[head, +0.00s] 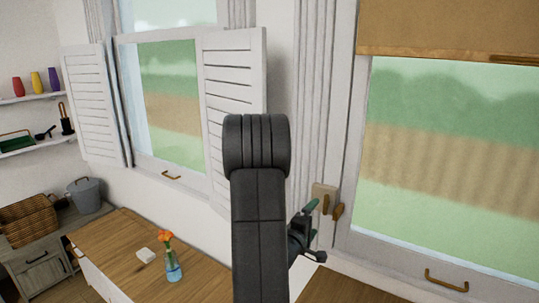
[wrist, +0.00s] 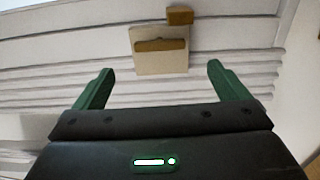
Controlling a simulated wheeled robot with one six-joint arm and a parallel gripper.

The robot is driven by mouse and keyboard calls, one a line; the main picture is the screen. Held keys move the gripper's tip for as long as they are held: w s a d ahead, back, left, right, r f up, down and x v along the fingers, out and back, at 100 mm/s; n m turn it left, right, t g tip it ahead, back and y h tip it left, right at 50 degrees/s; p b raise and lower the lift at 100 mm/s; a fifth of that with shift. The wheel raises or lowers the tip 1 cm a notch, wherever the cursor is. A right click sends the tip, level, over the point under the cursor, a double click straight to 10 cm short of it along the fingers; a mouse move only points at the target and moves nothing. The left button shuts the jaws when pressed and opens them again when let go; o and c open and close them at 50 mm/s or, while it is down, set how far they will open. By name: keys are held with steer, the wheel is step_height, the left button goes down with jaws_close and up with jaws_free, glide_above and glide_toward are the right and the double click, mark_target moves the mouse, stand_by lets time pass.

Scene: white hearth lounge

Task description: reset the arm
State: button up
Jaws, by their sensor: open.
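My black arm rises through the middle of the head view and hides part of the wall and window trim behind it. My gripper (head: 308,214) shows to the right of the arm, partly hidden by it. In the wrist view my gripper (wrist: 160,68) has its two green fingers spread wide with nothing between them. A small beige wall plate (head: 325,189) with wooden knobs (head: 338,211) is close by the gripper in the head view. The plate also shows in the wrist view (wrist: 148,65), beyond the fingertips; I cannot tell the exact gap.
A wooden-topped cabinet (head: 118,238) holds a vase of orange flowers (head: 174,270) and a small white block (head: 146,255). A wicker basket (head: 28,220) and a grey bucket (head: 85,195) stand left. Shutters (head: 232,95) and a window (head: 440,165) line the wall.

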mark_target(324, 206)
steer(key=p+x, duration=0.1)
steer(key=x, duration=0.6)
steer(key=shift+w+d, duration=0.25)
steer(key=shift+w, duration=0.1)
steer(key=shift+s, duration=0.1)
